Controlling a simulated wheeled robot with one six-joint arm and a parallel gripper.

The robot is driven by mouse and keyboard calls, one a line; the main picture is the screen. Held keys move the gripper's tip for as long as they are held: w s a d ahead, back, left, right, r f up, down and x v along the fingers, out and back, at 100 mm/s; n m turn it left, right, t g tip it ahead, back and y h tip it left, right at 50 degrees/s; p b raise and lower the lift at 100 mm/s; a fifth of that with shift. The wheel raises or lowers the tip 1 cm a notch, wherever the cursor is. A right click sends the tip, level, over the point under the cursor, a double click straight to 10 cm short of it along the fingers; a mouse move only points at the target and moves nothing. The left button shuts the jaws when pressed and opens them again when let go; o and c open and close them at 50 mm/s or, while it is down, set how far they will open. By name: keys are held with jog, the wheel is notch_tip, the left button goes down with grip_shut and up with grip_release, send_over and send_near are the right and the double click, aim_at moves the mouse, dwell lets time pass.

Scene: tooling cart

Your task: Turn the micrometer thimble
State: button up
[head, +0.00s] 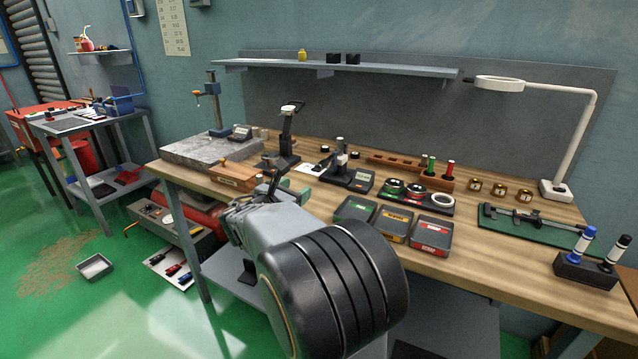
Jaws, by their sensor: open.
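My arm reaches from the bottom centre towards the front edge of the wooden bench (470,262). My gripper (272,186) is at the arm's far end, over the front left part of the bench. It is open, but it shows small and partly hidden by my own arm. A green part (297,190) shows just right of my gripper, partly covered by the arm. It may belong to the micrometer or its stand, but I cannot tell. I cannot make out the thimble, nor whether my gripper touches anything.
A grey surface plate (195,152) with a height stand lies at the left, with a wooden box (233,178) in front. Behind stands a dark upright instrument (288,135). Trays (393,226), a green caliper mat (515,236) and a lamp (578,130) stand at the right.

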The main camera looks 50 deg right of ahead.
aim_at(319, 167)
jog(key=shift+n+t+h, duration=0.4)
jog(key=shift+n, duration=0.4)
jog(key=x, duration=1)
jog(key=w+x, duration=0.1)
jog(key=x, duration=0.4)
jog(key=shift+s+a+b, duration=0.1)
jog(key=shift+a+b, duration=0.05)
jog(key=shift+b, duration=0.25)
jog(key=shift+c, duration=0.4)
jog(key=c, duration=0.8)
jog(key=shift+c, duration=0.2)
jog(key=shift+m+b, duration=0.3)
jog(key=shift+b, duration=0.15)
